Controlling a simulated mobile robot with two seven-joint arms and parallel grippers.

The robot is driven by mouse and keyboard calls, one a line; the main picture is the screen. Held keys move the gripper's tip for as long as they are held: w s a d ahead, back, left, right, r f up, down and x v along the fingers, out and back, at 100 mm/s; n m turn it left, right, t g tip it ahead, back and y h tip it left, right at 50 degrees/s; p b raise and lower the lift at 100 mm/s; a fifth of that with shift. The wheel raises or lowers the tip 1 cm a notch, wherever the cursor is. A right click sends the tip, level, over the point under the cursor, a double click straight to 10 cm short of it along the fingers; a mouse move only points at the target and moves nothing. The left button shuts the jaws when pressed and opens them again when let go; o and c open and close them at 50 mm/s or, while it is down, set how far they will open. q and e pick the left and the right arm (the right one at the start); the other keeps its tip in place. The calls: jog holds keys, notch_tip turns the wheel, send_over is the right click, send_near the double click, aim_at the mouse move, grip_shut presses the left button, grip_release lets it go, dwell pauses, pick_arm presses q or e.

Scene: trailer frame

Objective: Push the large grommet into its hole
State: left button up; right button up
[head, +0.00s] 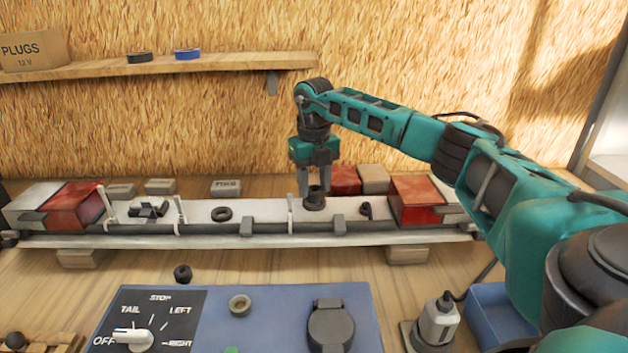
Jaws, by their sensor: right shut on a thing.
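The large grommet (316,201) is black and stands at the top face of the white trailer board (270,207), right of its middle. My right gripper (314,190) points down over it, its fingers shut on the grommet's upper part. The grommet looks upright and low against the board. Its hole is hidden beneath it, and I cannot tell how deep it sits. A black ring (222,214) lies on the board to the left, and another dark ring or hole (366,209) shows to the right. My left gripper is out of view.
Red lamps (78,206) (416,200) sit near the board's ends. Small boxes (226,187) stand behind it. A small black grommet (183,273) lies on the bench in front.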

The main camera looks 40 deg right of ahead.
jog(key=shift+f, duration=0.5)
dwell(0.4)
jog(key=o, duration=1.3)
jog(key=shift+c, duration=0.2)
jog(key=shift+r, duration=0.15)
jog(key=shift+r, duration=3.4)
